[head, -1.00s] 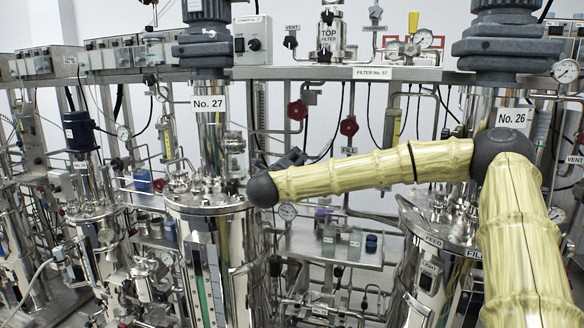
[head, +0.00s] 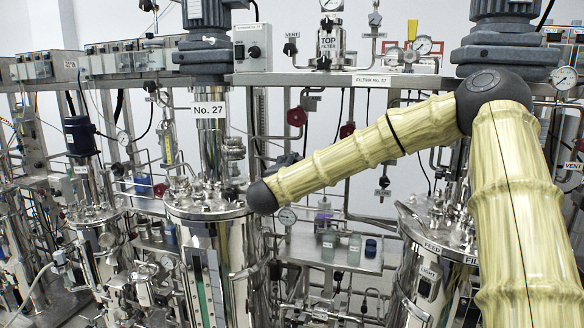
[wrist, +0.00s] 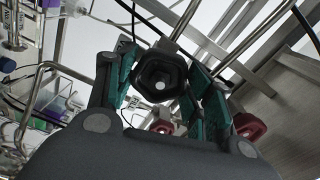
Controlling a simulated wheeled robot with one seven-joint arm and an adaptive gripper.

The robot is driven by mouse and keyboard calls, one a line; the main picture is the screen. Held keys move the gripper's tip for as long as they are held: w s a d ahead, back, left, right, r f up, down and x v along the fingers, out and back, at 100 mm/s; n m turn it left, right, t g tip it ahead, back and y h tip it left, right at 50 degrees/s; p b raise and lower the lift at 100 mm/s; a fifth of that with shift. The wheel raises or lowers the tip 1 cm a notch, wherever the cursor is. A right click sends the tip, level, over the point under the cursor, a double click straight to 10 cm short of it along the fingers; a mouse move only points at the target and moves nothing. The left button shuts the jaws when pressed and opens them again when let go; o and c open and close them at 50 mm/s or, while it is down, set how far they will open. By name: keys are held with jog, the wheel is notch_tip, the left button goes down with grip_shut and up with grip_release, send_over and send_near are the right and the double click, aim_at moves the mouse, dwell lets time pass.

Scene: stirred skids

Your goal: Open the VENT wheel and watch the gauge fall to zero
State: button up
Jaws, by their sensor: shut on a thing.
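My gripper (wrist: 162,84) shows in the wrist view with its green-padded fingers closed on either side of a black faceted wheel (wrist: 160,70). No label on this wheel is readable there. In the head view my gripper (head: 287,160) is mostly hidden behind my arm, near the frame right of the No. 27 vessel. A VENT label (head: 382,192) hangs under a small black wheel (head: 384,181) at centre right. Another VENT label (head: 292,34) is above the rail. Several gauges show, one (head: 287,215) below my wrist; I cannot tell which belongs to the held wheel, nor read its needle.
Red wheels (head: 297,117) (wrist: 250,127) and thin pipes stand close around my gripper. The No. 27 vessel (head: 205,210) is just left of my wrist. Small bottles (head: 341,243) stand on a shelf below. A rail (head: 300,79) crosses above.

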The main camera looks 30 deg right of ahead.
jog(key=n+p, duration=0.5)
jog(key=n, duration=0.7)
jog(key=shift+f, duration=0.2)
jog(key=shift+s+f+n, duration=0.1)
jog(key=shift+n, duration=0.2)
jog(key=o, duration=1)
jog(key=shift+p, duration=0.3)
jog(key=shift+a+r, duration=0.1)
jog(key=shift+r, duration=0.15)
